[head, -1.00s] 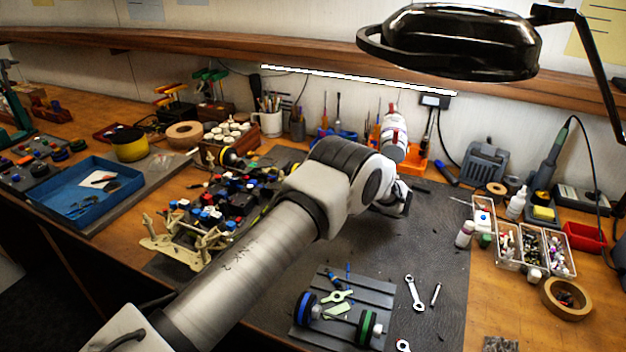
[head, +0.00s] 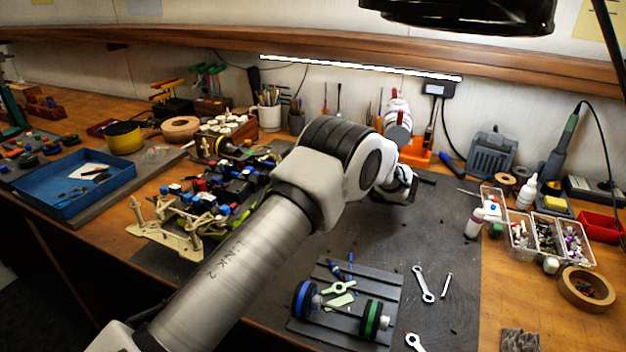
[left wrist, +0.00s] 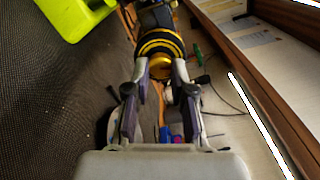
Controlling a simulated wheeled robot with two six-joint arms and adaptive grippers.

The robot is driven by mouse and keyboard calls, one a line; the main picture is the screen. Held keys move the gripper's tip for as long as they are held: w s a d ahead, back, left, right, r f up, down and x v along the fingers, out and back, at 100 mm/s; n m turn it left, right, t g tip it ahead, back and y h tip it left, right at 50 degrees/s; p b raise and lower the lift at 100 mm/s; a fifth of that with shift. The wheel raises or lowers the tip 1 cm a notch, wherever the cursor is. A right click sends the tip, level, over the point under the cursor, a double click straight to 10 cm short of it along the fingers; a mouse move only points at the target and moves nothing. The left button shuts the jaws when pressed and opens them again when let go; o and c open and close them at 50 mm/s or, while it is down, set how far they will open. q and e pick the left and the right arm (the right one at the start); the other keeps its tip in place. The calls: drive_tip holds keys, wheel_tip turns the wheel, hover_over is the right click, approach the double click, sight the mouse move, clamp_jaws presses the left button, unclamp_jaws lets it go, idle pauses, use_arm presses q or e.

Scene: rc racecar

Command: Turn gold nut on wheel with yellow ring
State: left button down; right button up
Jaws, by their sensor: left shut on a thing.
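The wheel with the yellow ring (head: 221,147) is on the car at the left of the dark mat in the head view. In the left wrist view, the black wheel with its yellow ring (left wrist: 160,42) is straight ahead. The gold nut (left wrist: 160,68) is at its centre, facing me. My left gripper (left wrist: 160,67) is shut on the nut, with one finger on each side. In the head view my left arm crosses the mat and hides this gripper. My right gripper is not in view.
A lime-green part (left wrist: 75,15) is close at upper left in the wrist view. In the head view, a grey rack (head: 345,305) with blue-ringed and green-ringed wheels lies in front. A wrench (head: 423,283) lies beside it. Small-parts trays (head: 545,235) stand at right.

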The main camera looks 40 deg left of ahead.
use_arm(q)
drive_tip(key=n+b, duration=0.3)
drive_tip(key=shift+f, duration=0.2)
drive_tip(key=shift+r+n+b, duration=0.15)
drive_tip(key=shift+n+b, duration=0.65)
drive_tip(key=shift+b, duration=0.15)
drive_tip(key=c, duration=1)
unclamp_jaws()
drive_tip(key=shift+s+r, duration=0.1)
drive_tip(key=shift+o, duration=0.2)
drive_tip(key=v, duration=1.2)
drive_tip(key=shift+d, duration=0.1)
